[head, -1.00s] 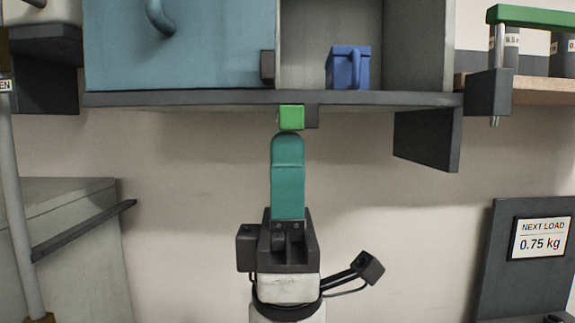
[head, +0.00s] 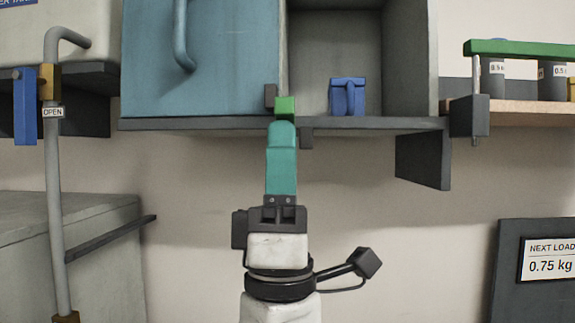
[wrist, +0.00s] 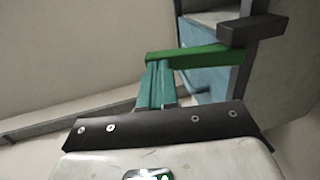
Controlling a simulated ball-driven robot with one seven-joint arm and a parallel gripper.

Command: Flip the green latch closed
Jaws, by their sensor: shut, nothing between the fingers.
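In the wrist view the latch (wrist: 195,55) is a long green bar running right towards the cabinet. My gripper (head: 282,124) has teal fingers, shut and empty, pointing up directly under the latch. In the wrist view its fingertips (wrist: 160,64) are at the bar's left end and appear to touch its underside. The fingertips partly hide the latch's lower side in the head view.
The blue door (head: 215,60) with a handle is left of an open compartment holding a blue box (head: 347,97). Another green bar (head: 520,48) is at the right. A grey pipe (head: 55,200) stands left. Wall space below is clear.

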